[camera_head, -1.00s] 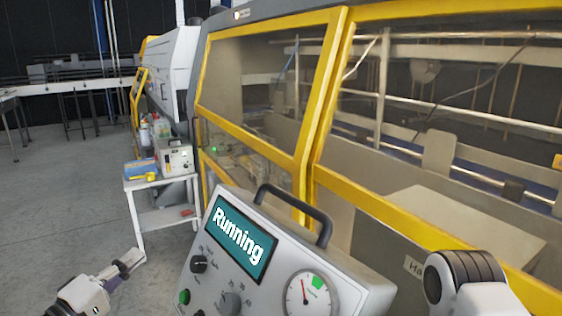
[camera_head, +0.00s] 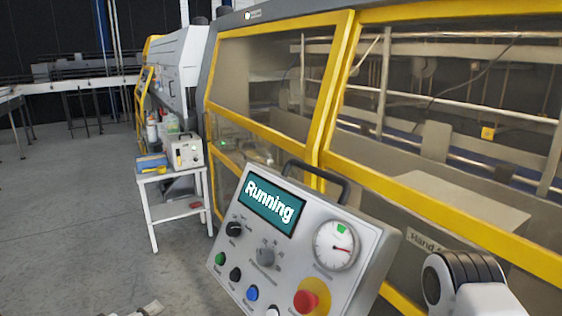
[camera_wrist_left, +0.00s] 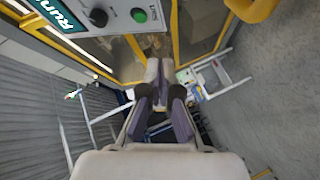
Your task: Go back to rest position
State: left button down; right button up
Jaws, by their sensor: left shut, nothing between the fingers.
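My left gripper (camera_head: 148,309) shows only as a small piece at the bottom edge of the head view. In the left wrist view its two fingers (camera_wrist_left: 158,80) are together, with nothing between them. It is low and to the left of the grey control panel (camera_head: 222,258), apart from it. The panel's screen (camera_head: 270,206) reads "Running". A white and black part of my right arm (camera_head: 465,285) shows at the lower right; my right gripper is out of view.
The panel carries a gauge (camera_head: 337,245), a red button (camera_head: 305,301) and several knobs and buttons. Behind stands the yellow-framed machine (camera_head: 328,100). A small white table (camera_head: 150,178) holds a box-shaped device (camera_head: 187,152). The grey floor (camera_head: 80,220) at left is open.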

pick_arm(q)
jog(key=s+d+f+m+g+y, duration=0.15)
jog(key=s+f+g, duration=0.25)
jog(key=s+f, duration=0.45)
jog(key=s+f+m+g+y, duration=0.25)
jog(key=s+f+g, duration=0.2)
jog(key=f, duration=0.75)
jog(key=s+f+m+g+y, duration=0.1)
jog(key=s+f+m+g, duration=0.2)
jog(key=s, duration=0.5)
jog(key=s+f+m+g+y, duration=0.1)
jog(key=s+f+g, duration=0.2)
jog(key=s+f, duration=0.4)
notch_tip(320, 180, down, 15)
jog(key=b, duration=1.6)
jog(key=shift+s+a+r+t, duration=0.15)
jog(key=shift+s+a+t, duration=0.2)
jog(key=shift+a, duration=0.1)
pick_arm(e)
notch_tip(320, 180, down, 16)
jog(key=shift+s+a, duration=0.2)
jog(key=shift+s, duration=0.1)
pick_arm(q)
jog(key=shift+w, duration=0.1)
